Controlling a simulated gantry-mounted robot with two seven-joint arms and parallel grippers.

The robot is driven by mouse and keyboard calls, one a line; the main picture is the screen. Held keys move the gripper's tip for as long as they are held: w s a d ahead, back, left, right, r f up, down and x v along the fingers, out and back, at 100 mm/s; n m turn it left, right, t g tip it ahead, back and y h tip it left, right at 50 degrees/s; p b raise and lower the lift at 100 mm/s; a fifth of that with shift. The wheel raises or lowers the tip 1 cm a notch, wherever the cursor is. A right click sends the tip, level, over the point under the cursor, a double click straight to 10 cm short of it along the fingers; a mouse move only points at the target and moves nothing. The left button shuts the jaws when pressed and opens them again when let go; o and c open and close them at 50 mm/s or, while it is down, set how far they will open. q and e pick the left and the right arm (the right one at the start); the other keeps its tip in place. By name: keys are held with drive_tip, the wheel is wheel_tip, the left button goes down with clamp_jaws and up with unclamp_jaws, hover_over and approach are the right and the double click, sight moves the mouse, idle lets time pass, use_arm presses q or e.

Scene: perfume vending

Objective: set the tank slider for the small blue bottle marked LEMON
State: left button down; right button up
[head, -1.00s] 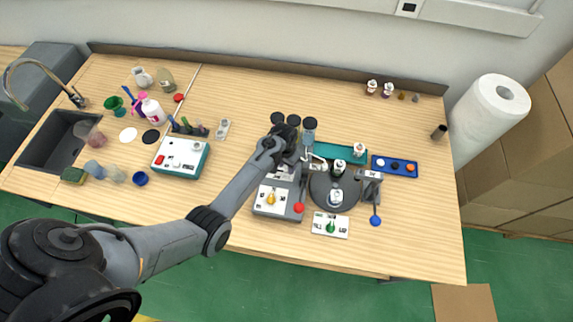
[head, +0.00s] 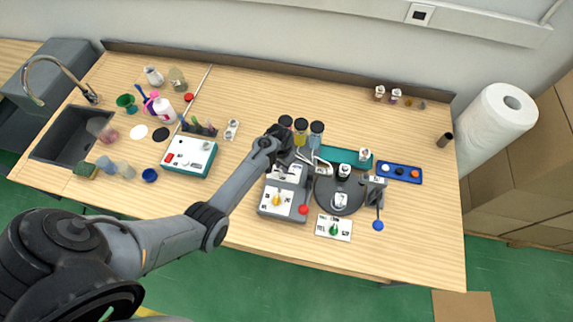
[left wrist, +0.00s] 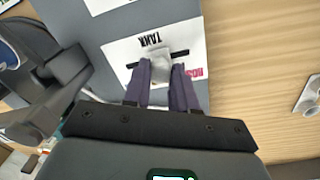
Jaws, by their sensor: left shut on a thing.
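The grey dispenser (head: 270,197) stands mid-table in the head view. In the left wrist view its white TANK panel (left wrist: 118,50) has a dark slot with a light grey slider knob (left wrist: 157,62) around mid-slot. Pink lettering, seemingly ROSE, shows by the right end of the slot; other labels are hidden. My left gripper (left wrist: 161,78) is shut on the knob; its fingertips are hard to see in the head view. Small bottles stand on the dark turntable (head: 325,205) and the teal tray (head: 335,155); their marks are too small to read, so I cannot identify LEMON.
Dark-lidded tanks, one yellow (head: 300,138) and one bluish (head: 316,138), stand behind the dispenser. A red-knobbed lever (head: 303,210), a blue-knobbed lever (head: 378,225) and a white panel with a green knob (head: 334,230) are nearby. The front right table is clear.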

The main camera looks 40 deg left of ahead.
use_arm(q)
drive_tip(key=c, duration=1.1)
unclamp_jaws()
drive_tip(key=shift+w+d, duration=0.25)
drive_tip(key=shift+d, duration=0.1)
drive_tip(key=shift+o, duration=0.9)
drive_tip(key=shift+s+a, duration=0.1)
drive_tip(key=shift+r, duration=0.1)
wheel_tip(320, 180, up, 11)
drive_tip(key=shift+a, duration=0.2)
